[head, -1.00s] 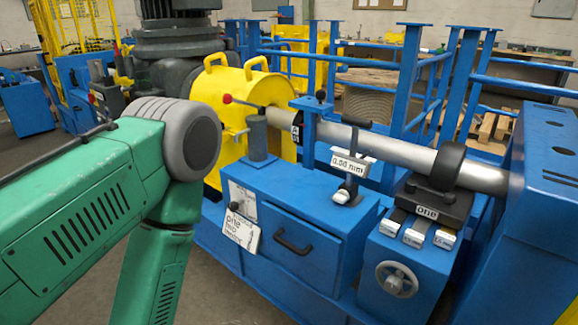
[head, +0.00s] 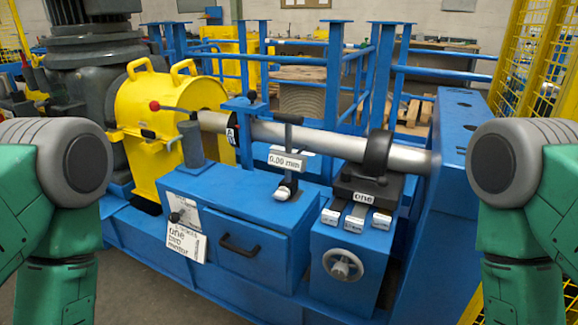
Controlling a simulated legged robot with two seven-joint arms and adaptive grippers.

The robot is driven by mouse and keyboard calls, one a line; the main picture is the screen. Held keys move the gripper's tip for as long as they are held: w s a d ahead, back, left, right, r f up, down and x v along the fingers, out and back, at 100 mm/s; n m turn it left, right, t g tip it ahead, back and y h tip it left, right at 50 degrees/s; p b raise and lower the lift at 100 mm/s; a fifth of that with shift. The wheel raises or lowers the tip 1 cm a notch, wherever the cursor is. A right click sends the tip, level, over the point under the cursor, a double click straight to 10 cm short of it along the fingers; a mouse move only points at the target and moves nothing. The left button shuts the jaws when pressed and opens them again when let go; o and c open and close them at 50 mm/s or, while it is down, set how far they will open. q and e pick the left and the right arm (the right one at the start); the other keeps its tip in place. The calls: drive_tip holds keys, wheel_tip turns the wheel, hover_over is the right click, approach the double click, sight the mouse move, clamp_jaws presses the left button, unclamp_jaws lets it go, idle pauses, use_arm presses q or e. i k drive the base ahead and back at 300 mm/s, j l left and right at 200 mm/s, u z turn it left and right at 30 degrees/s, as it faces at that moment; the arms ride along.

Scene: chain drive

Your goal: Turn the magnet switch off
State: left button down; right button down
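A gauge (head: 287,160) reading "0.00 mm" stands on a dark post above the blue machine's top, beside a long metal shaft (head: 325,141). At the foot of its post is a small base (head: 286,191) with a pale part at its front. I cannot tell a magnet switch or its setting at this size. My green arms show at the left and right edges of the head view. Both grippers are outside the picture.
The blue cabinet (head: 263,214) has a black drawer handle (head: 239,246), a small knob (head: 175,216) and a hanging paper tag (head: 186,246). A handwheel (head: 342,264) is to its right. A yellow guard (head: 160,110) stands left. Yellow mesh fencing (head: 538,65) is at right.

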sight(283, 193)
drive_tip(key=i+j+z, duration=0.35)
drive_tip(key=i+j, duration=0.2)
drive_tip(key=i+j+z, duration=0.3)
drive_tip(key=i+j, duration=0.15)
drive_tip(key=j, duration=0.2)
